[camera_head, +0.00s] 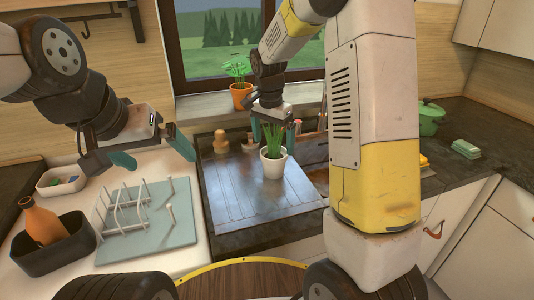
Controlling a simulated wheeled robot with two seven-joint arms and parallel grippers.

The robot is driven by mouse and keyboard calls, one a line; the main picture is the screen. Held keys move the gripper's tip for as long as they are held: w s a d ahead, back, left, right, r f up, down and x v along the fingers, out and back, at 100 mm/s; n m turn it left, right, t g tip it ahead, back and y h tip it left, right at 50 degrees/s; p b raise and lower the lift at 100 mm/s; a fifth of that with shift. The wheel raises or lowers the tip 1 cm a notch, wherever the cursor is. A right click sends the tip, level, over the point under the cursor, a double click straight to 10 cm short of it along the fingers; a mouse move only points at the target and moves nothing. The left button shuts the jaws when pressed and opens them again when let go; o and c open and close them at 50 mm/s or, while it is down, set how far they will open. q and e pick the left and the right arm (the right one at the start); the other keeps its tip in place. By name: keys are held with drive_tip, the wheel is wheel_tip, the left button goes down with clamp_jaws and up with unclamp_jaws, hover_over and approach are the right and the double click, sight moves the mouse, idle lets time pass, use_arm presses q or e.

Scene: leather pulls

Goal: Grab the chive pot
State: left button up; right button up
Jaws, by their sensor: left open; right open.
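The chive pot (273,167), a white pot with tall thin green leaves, stands upright on the dark ribbed drainboard beside the sink. My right gripper (273,137) is open above the pot, with its teal fingers on either side of the leaves. The fingers look apart from the white pot, though I cannot tell whether they touch the leaves. My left gripper (163,162) is open and empty above the dish rack at the left, well away from the pot.
An orange pot with a leafy plant (241,96) stands on the windowsill. A white dish rack on a pale green mat (170,236), a dark bin with an orange bottle (42,222) and a small white tray (62,181) are at left. A green pot (428,120) is at right.

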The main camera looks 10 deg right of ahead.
sight(274, 159)
drive_tip(key=f, duration=0.5)
drive_tip(key=w+f, duration=0.1)
drive_tip(key=f, duration=0.2)
drive_tip(key=shift+d+f, duration=0.2)
drive_tip(key=shift+d, duration=0.15)
drive_tip(key=shift+s, duration=0.1)
drive_tip(key=c, duration=1.7)
drive_tip(key=shift+r, duration=0.1)
drive_tip(key=shift+c, duration=0.7)
drive_tip(key=shift+r, duration=0.1)
